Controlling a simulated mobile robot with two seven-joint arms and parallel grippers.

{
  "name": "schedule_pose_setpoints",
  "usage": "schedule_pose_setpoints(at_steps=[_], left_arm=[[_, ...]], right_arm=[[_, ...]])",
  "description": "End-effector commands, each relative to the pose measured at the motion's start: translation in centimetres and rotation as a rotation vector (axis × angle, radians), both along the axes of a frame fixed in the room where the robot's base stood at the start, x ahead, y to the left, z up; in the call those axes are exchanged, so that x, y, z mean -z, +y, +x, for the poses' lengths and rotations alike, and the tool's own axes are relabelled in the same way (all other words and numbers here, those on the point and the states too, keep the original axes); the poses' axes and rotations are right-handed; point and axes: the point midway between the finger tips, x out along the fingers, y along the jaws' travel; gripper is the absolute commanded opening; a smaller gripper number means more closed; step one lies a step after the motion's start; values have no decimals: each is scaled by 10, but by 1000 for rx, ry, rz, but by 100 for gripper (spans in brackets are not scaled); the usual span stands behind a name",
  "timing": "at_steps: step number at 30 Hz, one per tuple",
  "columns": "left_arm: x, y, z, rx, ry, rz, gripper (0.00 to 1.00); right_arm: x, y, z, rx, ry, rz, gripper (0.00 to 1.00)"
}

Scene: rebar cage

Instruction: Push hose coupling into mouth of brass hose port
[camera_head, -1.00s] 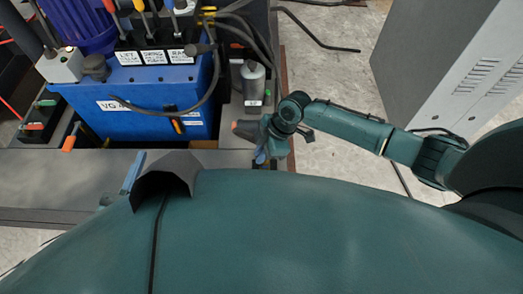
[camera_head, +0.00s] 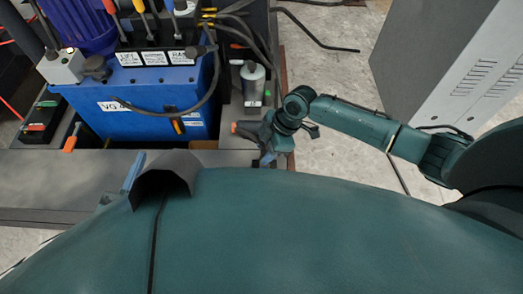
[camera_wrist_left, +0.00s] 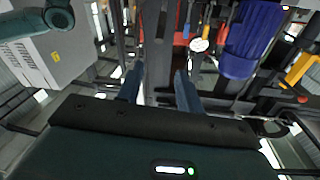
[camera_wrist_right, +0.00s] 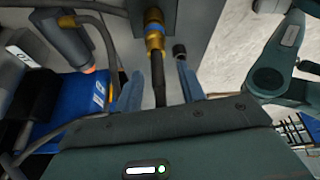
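In the right wrist view a brass hose port (camera_wrist_right: 153,20) sits on a grey block, and a brass-coloured fitting (camera_wrist_right: 155,43) lies in line below it. I cannot tell where port and coupling meet. A black hose (camera_wrist_right: 159,85) runs from the fitting down between the fingers of my right gripper (camera_wrist_right: 159,70). The fingers stand apart, with gaps on both sides of the hose. In the head view my right gripper (camera_head: 267,158) is beside the deck edge, and its arm hides the port. My left gripper (camera_wrist_left: 158,68) is open and empty; one blue finger (camera_head: 132,172) shows in the head view.
A blue power unit (camera_head: 150,95) with levers and black hoses stands at the back left. A silver cylinder (camera_head: 253,85) stands near my right arm. A grey cabinet (camera_head: 450,65) is at the right. A dark short cylinder (camera_wrist_right: 180,51) is close to the brass fitting.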

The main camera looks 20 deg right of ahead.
Motion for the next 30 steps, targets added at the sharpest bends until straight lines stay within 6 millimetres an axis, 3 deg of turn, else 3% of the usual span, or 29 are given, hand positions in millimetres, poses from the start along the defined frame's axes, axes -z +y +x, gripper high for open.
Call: schedule_pose_setpoints(at_steps=[1, 3, 12, 18, 30], left_arm=[[-6, 2, 0, -9, 31, 1, 36], [-6, 4, 1, -21, 75, 5, 36], [-1, 10, -2, -45, 225, 15, 36], [1, 11, -4, -48, 263, 19, 36], [2, 11, -4, -49, 266, 19, 36]], right_arm=[[-17, -6, 0, 0, -3, -1, 39], [-33, -13, -1, -1, -3, -2, 39], [-85, -35, -2, -1, -4, 0, 39], [-98, -40, -3, 0, -2, 1, 39], [-98, -41, -3, -1, -3, 2, 39]])
